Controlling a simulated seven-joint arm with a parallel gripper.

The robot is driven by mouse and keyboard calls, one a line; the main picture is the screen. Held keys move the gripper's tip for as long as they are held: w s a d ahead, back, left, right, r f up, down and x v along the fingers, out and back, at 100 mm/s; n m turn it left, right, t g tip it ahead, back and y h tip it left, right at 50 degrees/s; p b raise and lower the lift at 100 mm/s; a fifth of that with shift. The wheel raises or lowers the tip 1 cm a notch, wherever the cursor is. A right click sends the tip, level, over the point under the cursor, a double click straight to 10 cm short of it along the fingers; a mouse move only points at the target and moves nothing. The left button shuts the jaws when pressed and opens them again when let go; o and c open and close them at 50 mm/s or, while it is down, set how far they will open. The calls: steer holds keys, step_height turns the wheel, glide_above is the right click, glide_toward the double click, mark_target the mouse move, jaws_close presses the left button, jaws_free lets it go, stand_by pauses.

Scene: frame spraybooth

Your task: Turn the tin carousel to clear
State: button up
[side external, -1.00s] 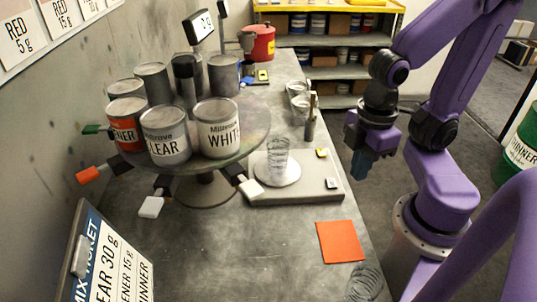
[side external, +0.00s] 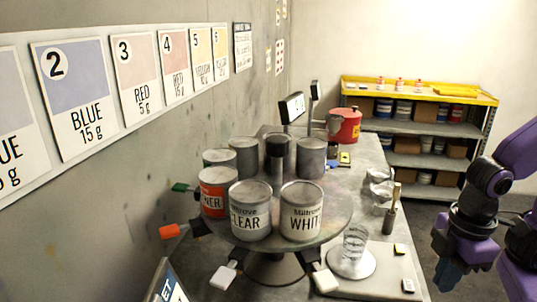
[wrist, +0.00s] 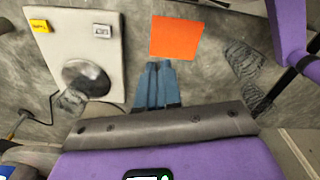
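The tin carousel (side external: 335,222) is a round grey turntable on a post, bearing several tins. The CLEAR tin (side external: 250,212) faces the camera, the WHITE tin (side external: 302,212) is to its right, and the orange-labelled tin ending in "NER" (side external: 215,193) is to its left. Coloured tabs stick out from the rim: orange (side external: 169,231), green (side external: 180,187) and white (side external: 223,277), (side external: 325,281). My gripper (side external: 447,283) is right of the carousel, well apart from it. In the wrist view its blue fingers (wrist: 158,68) point down, together and empty.
A scale board (wrist: 112,50) with a metal disc (wrist: 88,77) and a clear cup (side external: 355,241) lies between carousel and gripper. An orange card (wrist: 176,38) lies on the bench. Clear cups (side external: 378,176) and a red can (side external: 345,125) stand behind.

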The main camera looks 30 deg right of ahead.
steer(key=o, duration=0.5)
steer(key=shift+w+a+r, duration=0.1)
steer(key=shift+w+a, duration=0.05)
steer(key=shift+a, duration=0.05)
steer(key=o, duration=0.7)
steer(key=w+a+r+m, duration=0.1)
steer(key=w+a+r, duration=0.3)
steer(key=w, duration=0.1)
steer(key=shift+w+a+r+m+t, duration=0.3)
steer(key=shift+w, duration=0.05)
step_height(320, 180, up, 27)
steer(key=m+t, duration=0.4)
steer(key=m, duration=0.7)
glide_above(277, 139)
steer(key=s, duration=0.6)
steer(key=x, duration=1.7)
steer(key=shift+s+d+f, duration=0.35)
steer(key=shift+d, duration=0.05)
jaws_close()
